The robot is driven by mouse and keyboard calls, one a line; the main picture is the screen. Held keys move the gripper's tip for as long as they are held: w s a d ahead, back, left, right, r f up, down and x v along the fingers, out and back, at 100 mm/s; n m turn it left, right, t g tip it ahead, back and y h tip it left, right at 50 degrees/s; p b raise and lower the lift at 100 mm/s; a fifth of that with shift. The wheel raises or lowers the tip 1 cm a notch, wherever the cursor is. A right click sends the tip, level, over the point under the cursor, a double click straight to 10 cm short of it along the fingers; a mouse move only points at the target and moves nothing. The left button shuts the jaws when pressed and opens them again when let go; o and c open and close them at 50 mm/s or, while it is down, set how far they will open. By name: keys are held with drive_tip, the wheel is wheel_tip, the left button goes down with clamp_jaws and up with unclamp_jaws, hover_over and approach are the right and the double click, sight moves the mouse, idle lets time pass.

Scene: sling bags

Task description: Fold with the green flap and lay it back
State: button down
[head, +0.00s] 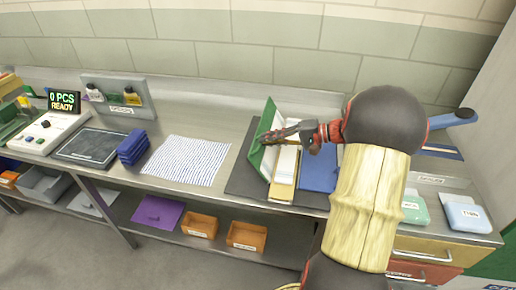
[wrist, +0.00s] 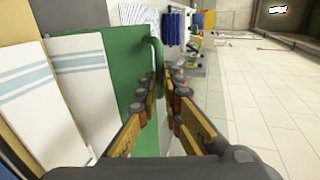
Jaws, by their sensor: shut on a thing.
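The folding board has a green flap (head: 263,137) on its left, standing up steeply from the board. It fills the middle of the wrist view (wrist: 125,75), where a green loop handle (wrist: 157,58) runs down between my fingers. My gripper (head: 268,137) is shut on this handle; its fingers show in the wrist view (wrist: 165,82). A white cloth with blue stripes (wrist: 75,80) lies beside the flap, over the tan middle panel (head: 283,190). The blue flap (head: 319,172) lies flat on the right, partly hidden by my arm.
A dark mat (head: 242,182) lies under the board. Left of it are a striped white sheet (head: 186,160), a folded blue stack (head: 132,147) and a dark scale plate (head: 88,147). A sign (head: 64,101) reads "0 PCS READY".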

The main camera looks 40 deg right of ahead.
drive_tip(key=c, duration=2.6)
unclamp_jaws()
drive_tip(key=shift+t+y, duration=0.5)
drive_tip(key=shift+t, duration=0.1)
drive_tip(key=v, duration=0.2)
drive_tip(key=f+v, duration=0.1)
drive_tip(key=v, duration=0.1)
drive_tip(key=shift+s+d, duration=0.1)
drive_tip(key=shift+s, duration=0.1)
drive_tip(key=shift+o, duration=1.3)
drive_tip(key=shift+w, duration=0.15)
drive_tip(key=o, duration=0.4)
drive_tip(key=v, duration=1.2)
